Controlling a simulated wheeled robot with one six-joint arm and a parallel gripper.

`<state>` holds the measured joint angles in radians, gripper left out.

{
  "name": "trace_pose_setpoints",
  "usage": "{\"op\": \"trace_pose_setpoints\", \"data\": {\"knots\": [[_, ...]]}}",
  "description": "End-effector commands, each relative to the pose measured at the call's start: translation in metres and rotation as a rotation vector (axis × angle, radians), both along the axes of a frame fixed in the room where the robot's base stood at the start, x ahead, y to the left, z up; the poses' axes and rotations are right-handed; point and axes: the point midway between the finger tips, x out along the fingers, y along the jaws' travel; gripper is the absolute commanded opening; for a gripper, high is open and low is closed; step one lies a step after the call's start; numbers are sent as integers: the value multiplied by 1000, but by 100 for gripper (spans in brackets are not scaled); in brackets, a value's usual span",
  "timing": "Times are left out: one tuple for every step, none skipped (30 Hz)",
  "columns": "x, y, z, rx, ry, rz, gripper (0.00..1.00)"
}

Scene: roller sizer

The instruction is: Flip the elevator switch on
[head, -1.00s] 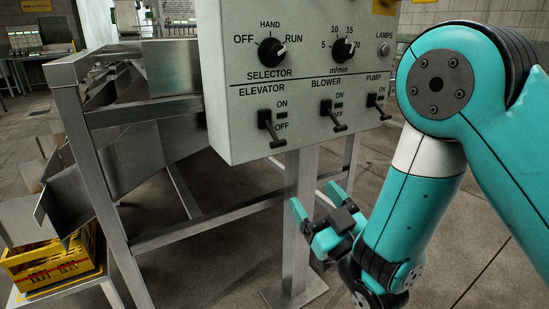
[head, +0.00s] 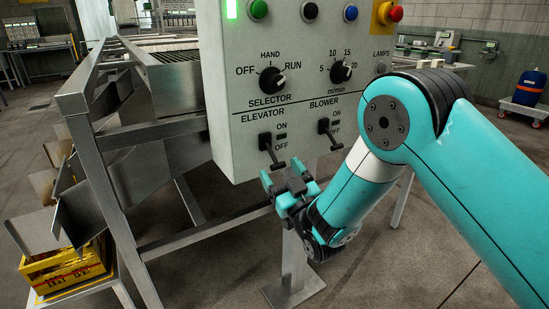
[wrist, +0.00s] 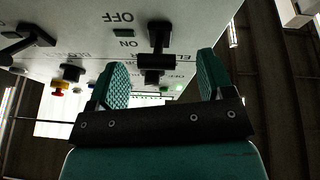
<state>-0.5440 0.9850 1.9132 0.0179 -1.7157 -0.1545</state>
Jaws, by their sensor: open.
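The elevator switch (head: 266,141) is a black toggle lever at the lower left of the white control panel (head: 228,120). Its lever slants down past the OFF label. My gripper (head: 282,172) is open just below the panel, its fingers close around the level of the lever's tip. In the wrist view the elevator switch (wrist: 159,40) hangs between and ahead of my two green fingers (wrist: 163,76). I see no clear contact.
The blower switch (head: 326,128) sits just right of the elevator switch, its lever also down. A selector knob (head: 270,80) and a speed knob (head: 341,71) are above. A metal frame (head: 85,150) stands left, with a yellow crate (head: 65,278) below.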

Motion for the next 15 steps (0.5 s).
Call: {"op": "trace_pose_setpoints", "data": {"knots": [[7,5,5,2,-4,1,74],[11,7,6,1,-2,0,74],[15,10,8,1,-3,0,74],[18,11,9,0,-1,0,74],[21,13,10,1,-2,0,74],[24,15,12,0,-1,0,74],[25,16,12,0,0,0,74],[27,16,13,0,0,0,74],[28,17,14,0,-1,0,74],[29,18,14,0,0,0,74],[29,18,14,0,1,0,74],[30,18,14,0,1,0,74],[30,18,14,0,1,0,74],[30,18,14,-1,2,0,74],[30,18,14,-1,2,0,74]]}}
